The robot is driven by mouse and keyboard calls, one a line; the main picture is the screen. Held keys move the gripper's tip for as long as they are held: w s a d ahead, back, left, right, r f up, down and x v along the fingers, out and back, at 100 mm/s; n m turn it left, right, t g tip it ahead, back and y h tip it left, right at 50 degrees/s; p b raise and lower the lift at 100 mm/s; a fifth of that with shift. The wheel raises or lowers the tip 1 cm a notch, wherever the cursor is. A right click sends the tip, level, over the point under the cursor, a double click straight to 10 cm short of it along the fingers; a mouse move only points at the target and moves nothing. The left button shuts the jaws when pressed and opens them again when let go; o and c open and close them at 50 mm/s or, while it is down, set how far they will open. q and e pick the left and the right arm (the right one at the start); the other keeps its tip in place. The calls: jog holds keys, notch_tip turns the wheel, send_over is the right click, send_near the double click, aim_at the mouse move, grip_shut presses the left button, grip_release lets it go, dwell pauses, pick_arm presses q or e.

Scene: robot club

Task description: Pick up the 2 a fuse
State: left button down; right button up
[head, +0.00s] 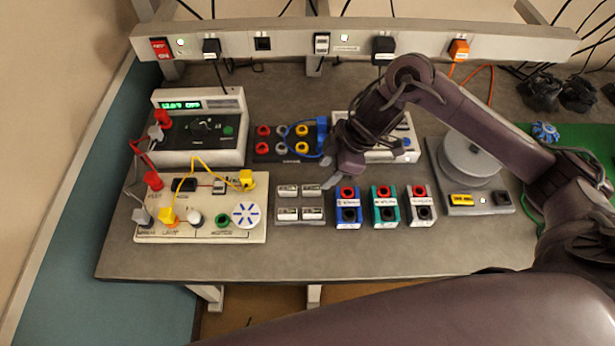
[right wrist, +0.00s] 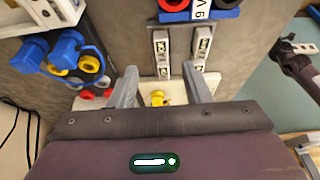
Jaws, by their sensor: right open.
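The ratings are too small to read, so I cannot tell which is the 2 A fuse. My right gripper (head: 330,180) is open and empty, above and just right of the holder. In the right wrist view, the fuses (right wrist: 162,45) lie beyond the fingertips (right wrist: 163,78), apart from them. My left gripper does not show clearly in either view.
Blue (head: 347,213), green (head: 384,213) and white (head: 421,213) socket blocks stand right of the holder. A wired white board (head: 200,232) stands to its left. A rack of colored plugs (head: 283,155) stands behind. The table's front strip is clear.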

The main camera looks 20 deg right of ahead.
aim_at(312, 188)
jog(key=x, duration=0.2)
jog(key=shift+s+a+f, duration=0.15)
jog(key=shift+s+f, duration=0.1)
jog(key=shift+f, duration=0.15)
jog(key=x, duration=0.3)
jog(key=shift+w+a+f+p, duration=0.15)
jog(key=shift+w+a+p, duration=0.1)
jog(key=shift+p, duration=0.15)
jog(key=shift+a+f, duration=0.1)
jog(key=shift+f, duration=0.35)
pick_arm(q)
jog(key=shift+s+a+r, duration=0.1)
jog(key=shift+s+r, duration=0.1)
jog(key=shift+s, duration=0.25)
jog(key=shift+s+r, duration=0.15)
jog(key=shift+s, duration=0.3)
pick_arm(e)
grip_shut()
